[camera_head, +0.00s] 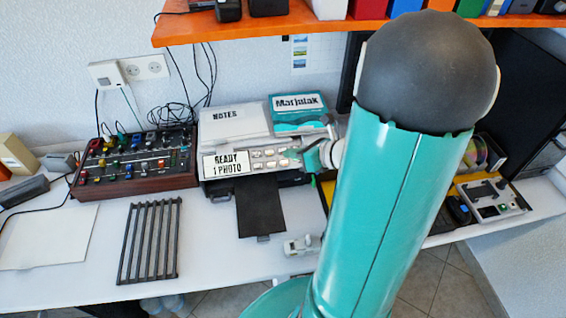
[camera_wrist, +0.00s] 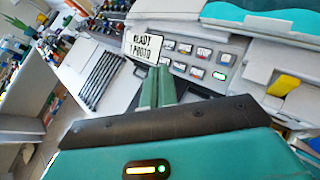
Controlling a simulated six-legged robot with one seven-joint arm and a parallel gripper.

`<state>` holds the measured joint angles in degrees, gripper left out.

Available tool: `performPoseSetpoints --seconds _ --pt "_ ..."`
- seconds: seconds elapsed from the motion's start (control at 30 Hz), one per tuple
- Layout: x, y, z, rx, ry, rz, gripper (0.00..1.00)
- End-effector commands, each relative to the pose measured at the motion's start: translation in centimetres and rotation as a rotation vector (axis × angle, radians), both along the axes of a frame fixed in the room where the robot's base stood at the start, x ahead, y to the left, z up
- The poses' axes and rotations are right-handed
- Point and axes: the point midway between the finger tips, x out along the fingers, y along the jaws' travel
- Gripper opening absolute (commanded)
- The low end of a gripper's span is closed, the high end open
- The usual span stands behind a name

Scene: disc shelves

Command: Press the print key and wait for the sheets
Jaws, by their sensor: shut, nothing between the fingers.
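The printer (camera_head: 240,128) stands against the wall, with a "NOTES" label on its grey lid. Its display (camera_head: 226,162) reads "READY 1 PHOTO"; the display also shows in the wrist view (camera_wrist: 143,44). Beside it is a panel with two rows of small light keys (camera_head: 270,158). In the wrist view one key (camera_wrist: 204,52) seems to read "STOP"; the other labels are too small to read. My gripper (camera_head: 302,153) is shut and empty at the panel's right side. In the wrist view its fingertips (camera_wrist: 158,70) point toward the keys; contact cannot be told. The black output tray (camera_head: 260,207) looks empty.
A mixer board (camera_head: 135,160) and a black rack (camera_head: 150,240) are to the left. An orange shelf (camera_head: 270,25) hangs above. My arm hides the middle right of the desk. White desk surface is free around the tray.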

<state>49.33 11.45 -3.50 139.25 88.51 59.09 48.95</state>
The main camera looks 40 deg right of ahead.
Motion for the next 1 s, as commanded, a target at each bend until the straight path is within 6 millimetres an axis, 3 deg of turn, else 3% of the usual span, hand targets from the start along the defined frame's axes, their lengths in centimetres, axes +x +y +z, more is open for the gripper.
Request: performPoseSetpoints --seconds 0.27,0.8,1.0 --pt "0.2 -0.1 -0.5 0.001 0.0 0.0 0.0" --pt "3.2 -1.2 -6.4 0.003 0.002 0.0 0.0" --pt "3.8 -1.5 -7.6 0.001 0.0 0.0 0.0"
